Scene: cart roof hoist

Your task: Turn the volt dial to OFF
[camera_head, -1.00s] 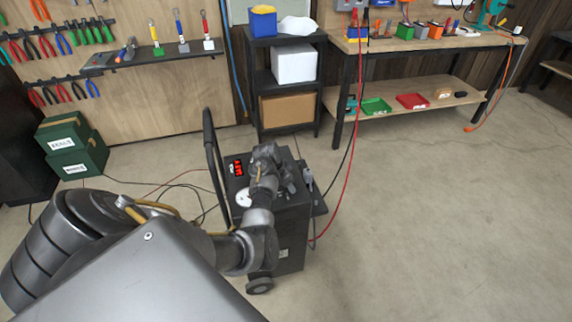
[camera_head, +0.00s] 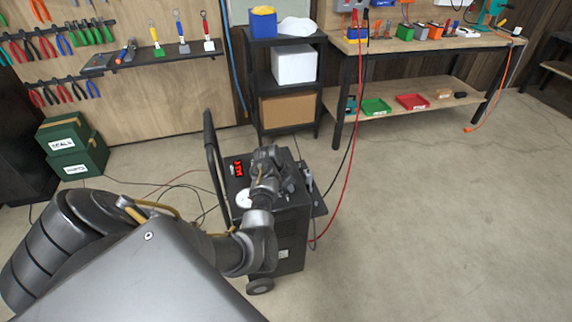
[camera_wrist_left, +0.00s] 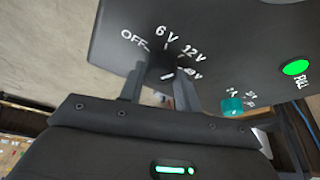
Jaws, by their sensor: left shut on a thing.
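The volt dial (camera_wrist_left: 162,84) is a dark knob on the cart's dark top panel, low between my fingers in the left wrist view. Labels OFF, 6V, 12V and another partly hidden V mark fan around it. A short white mark shows between the fingertips; I cannot tell surely whether it is the pointer. My left gripper (camera_wrist_left: 158,80) is shut on the dial, one finger on each side. In the head view my left gripper (camera_head: 265,158) is over the top of the black charger cart (camera_head: 290,235), and my wrist hides the dial there.
The panel also has a teal knob (camera_wrist_left: 232,106) and a lit green button (camera_wrist_left: 296,67). A red display (camera_head: 238,168) and a tall handle (camera_head: 212,150) are at the cart's left. Cables trail on the floor. A black shelf (camera_head: 287,88) and workbench stand behind.

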